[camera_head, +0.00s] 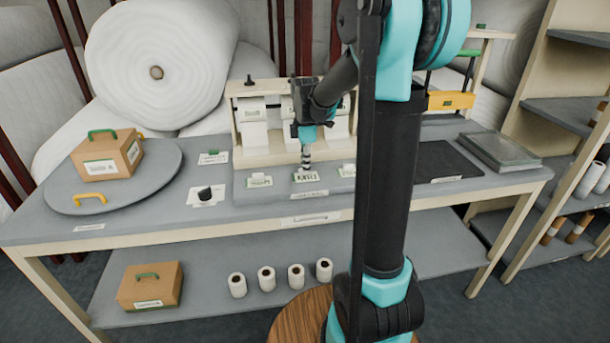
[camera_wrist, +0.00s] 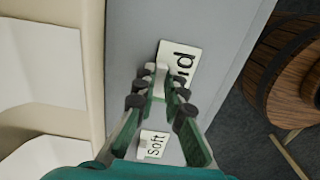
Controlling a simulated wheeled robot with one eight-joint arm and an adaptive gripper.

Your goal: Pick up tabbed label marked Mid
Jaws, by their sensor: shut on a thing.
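The tabbed label marked Mid (camera_wrist: 184,68) is a white card with dark letters, and its first letter is partly covered in the wrist view. In the head view it is the middle card (camera_head: 306,178) on the raised grey strip at the front of the table. My gripper (camera_head: 307,166) points down at it from above. In the wrist view the fingers of my gripper (camera_wrist: 160,82) are closed on the label's pale upright tab. I cannot tell whether the card still touches the surface.
The label marked Soft (camera_wrist: 153,146) lies beside it; another tabbed card (camera_head: 347,171) is on the right. A cream rack (camera_head: 240,90) stands close behind. A dark mat (camera_head: 445,160) lies right, and a round grey board (camera_head: 165,180) holds a box at left.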

